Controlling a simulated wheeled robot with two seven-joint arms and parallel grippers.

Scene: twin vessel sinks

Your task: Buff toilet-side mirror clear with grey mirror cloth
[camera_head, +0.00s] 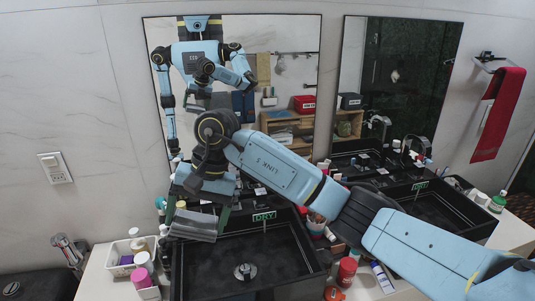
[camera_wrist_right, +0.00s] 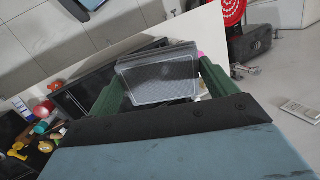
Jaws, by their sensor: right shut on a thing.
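My right arm reaches across the right sink to the left one. My right gripper (camera_head: 200,210) is over the back left of the left sink, fingers pointing down, shut on a folded grey cloth (camera_head: 193,227). The cloth also shows as a flat grey slab between the green fingers in the right wrist view (camera_wrist_right: 160,78). The left mirror (camera_head: 222,75) hangs behind the gripper and reflects my body and a shelf. The cloth looks apart from the glass. The right mirror (camera_head: 430,75) hangs beside it. My left gripper is not directly in view.
The black left sink (camera_head: 275,272) and black right sink (camera_head: 455,212) have "DRY" signs. A white caddy (camera_head: 125,258) and pink-topped bottles stand left. A red can (camera_head: 347,270) and toiletries crowd between the sinks. A red towel (camera_head: 498,115) hangs right.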

